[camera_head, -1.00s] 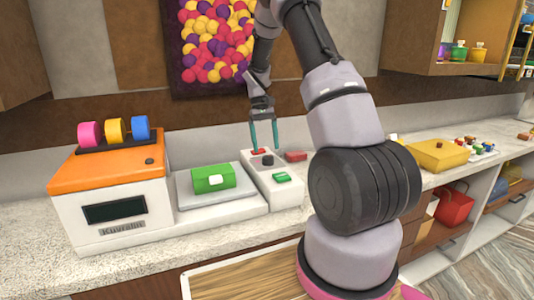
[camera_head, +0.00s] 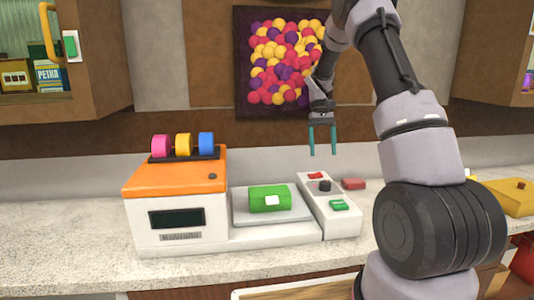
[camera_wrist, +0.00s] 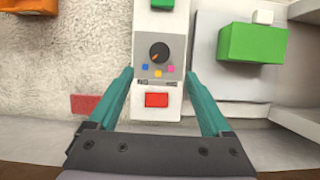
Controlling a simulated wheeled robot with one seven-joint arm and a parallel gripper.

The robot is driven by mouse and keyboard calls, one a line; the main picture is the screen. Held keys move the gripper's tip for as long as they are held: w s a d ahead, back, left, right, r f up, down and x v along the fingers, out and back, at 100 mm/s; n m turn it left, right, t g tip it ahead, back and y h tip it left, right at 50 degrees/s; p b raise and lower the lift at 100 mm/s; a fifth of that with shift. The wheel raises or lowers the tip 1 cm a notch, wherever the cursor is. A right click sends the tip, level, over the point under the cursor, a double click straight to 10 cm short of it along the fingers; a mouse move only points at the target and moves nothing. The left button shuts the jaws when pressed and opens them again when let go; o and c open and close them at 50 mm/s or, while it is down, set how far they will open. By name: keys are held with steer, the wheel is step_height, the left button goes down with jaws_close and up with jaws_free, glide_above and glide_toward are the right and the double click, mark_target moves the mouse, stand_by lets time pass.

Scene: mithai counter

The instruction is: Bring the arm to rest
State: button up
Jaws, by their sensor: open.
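My gripper (camera_head: 322,140) hangs fingers down above the back end of a white control panel (camera_head: 330,206) on the counter. Its two teal fingers are apart with nothing between them. In the wrist view my gripper (camera_wrist: 160,98) has the panel below, between its fingers in the picture. The panel carries a red button (camera_wrist: 157,100), a dark knob (camera_wrist: 159,52) and a green button (camera_head: 339,204). My arm rises at the right of the head view and bends over toward the wall.
A white and orange machine (camera_head: 176,203) with coloured rolls stands left of the panel. A green box (camera_head: 270,198) with a white label lies on the grey plate (camera_head: 245,220). A red block (camera_head: 353,184) lies right of the panel. A yellow box (camera_head: 518,198) is farther right. The front-left counter (camera_head: 60,245) is clear.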

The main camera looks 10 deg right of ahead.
steer(key=s+a+r+t, duration=0.3)
steer(key=s+r, duration=0.2)
steer(key=r, duration=0.5)
steer(key=s+a+r+m+t, duration=0.1)
steer(key=s+r+t, duration=0.2)
steer(key=s, duration=0.4)
steer(key=s+a+r+m+t+y, duration=0.1)
steer(key=s+r, duration=0.3)
steer(key=s, duration=0.4)
steer(key=s+a+r+m+t+y, duration=0.1)
steer(key=s+a+r+m+t, duration=0.1)
steer(key=s, duration=0.6)
steer(key=a+r+t, duration=0.1)
steer(key=t, duration=0.1)
steer(key=shift+s+a+r+t, duration=0.15)
steer(key=shift+a+t, duration=0.1)
steer(key=shift+t, duration=0.05)
